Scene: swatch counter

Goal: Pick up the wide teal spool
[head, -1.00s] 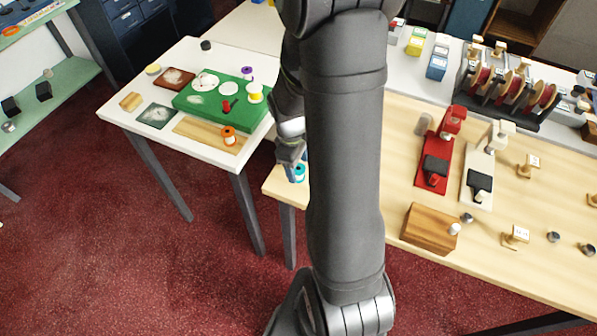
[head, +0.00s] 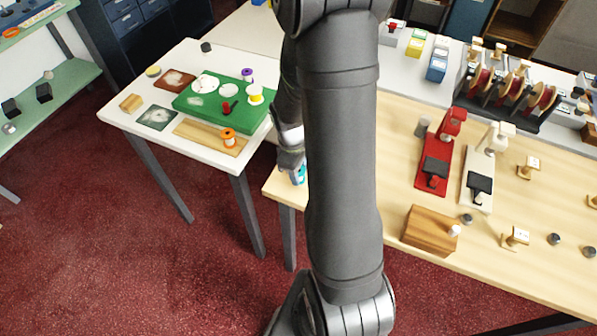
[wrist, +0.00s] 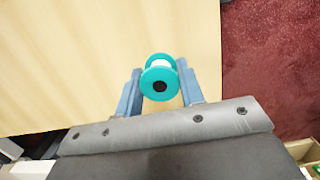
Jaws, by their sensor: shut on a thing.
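The teal spool (wrist: 160,82) has wide teal flanges, a white middle and a dark hole in its near end. In the wrist view it sits between the two blue fingers of my gripper (wrist: 160,94), which is shut on it. Pale wood tabletop lies beneath; I cannot tell whether the spool still touches it. In the head view the spool (head: 299,174) shows as a small teal patch below my gripper (head: 294,165), at the left end of the wooden table, partly hidden by my arm.
The wooden table (head: 400,175) ends close to the spool, with red carpet beyond. A white table (head: 120,110) at left bears a green board (head: 188,101), an orange spool (head: 228,137) and other spools. Red (head: 433,165) and cream stands and a wooden block (head: 428,229) stand right of my arm.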

